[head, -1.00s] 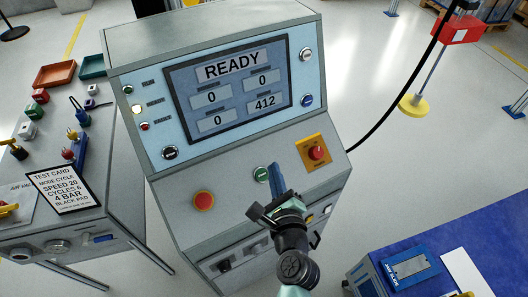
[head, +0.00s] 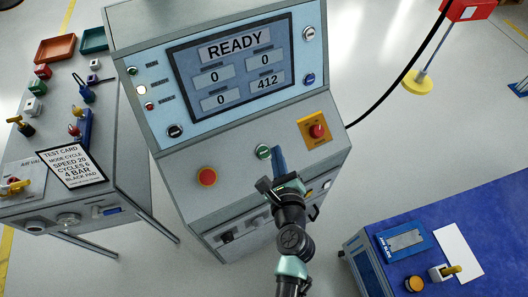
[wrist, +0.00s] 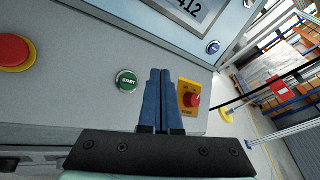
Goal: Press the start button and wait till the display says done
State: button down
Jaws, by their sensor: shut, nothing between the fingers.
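The green start button (head: 263,151) sits on the sloped panel of the grey console. In the wrist view it is labelled START (wrist: 126,80) and lies just left of my fingers. My gripper (head: 277,150) is shut and empty, its blue fingers together, just right of the button in the head view. In the wrist view my fingertips (wrist: 160,73) point at the panel; I cannot tell whether they touch it. The display (head: 230,72) reads READY, with 0, 0, 0 and 412 in its boxes.
A red mushroom button (head: 207,176) is left of the start button. A red knob on a yellow plate (head: 318,131) is to the right. A test card (head: 71,167) lies on the left bench. A blue-topped table (head: 460,215) stands at the lower right.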

aim_at(265, 146)
jog(key=w+f+b, duration=0.1)
jog(key=f, duration=0.1)
jog(key=w+a+f+b, duration=0.1)
jog(key=f+b, duration=0.1)
jog(key=w+a+f+b, duration=0.1)
jog(key=f, duration=0.1)
jog(key=shift+w+b, duration=0.25)
jog(key=shift+b, duration=0.1)
jog(key=shift+f, duration=0.2)
dwell(1.6)
jog(key=shift+w+a+f, duration=0.15)
jog(key=shift+w+f, duration=0.05)
jog(key=shift+w+a+f+b, duration=0.15)
jog(key=shift+f+b, duration=0.2)
jog(key=shift+b, duration=0.2)
dwell(0.5)
jog(key=shift+r, duration=0.1)
jog(key=shift+s+d+r+p, duration=0.25)
jog(key=shift+s+r+p, duration=0.15)
jog(key=shift+r+p, duration=0.25)
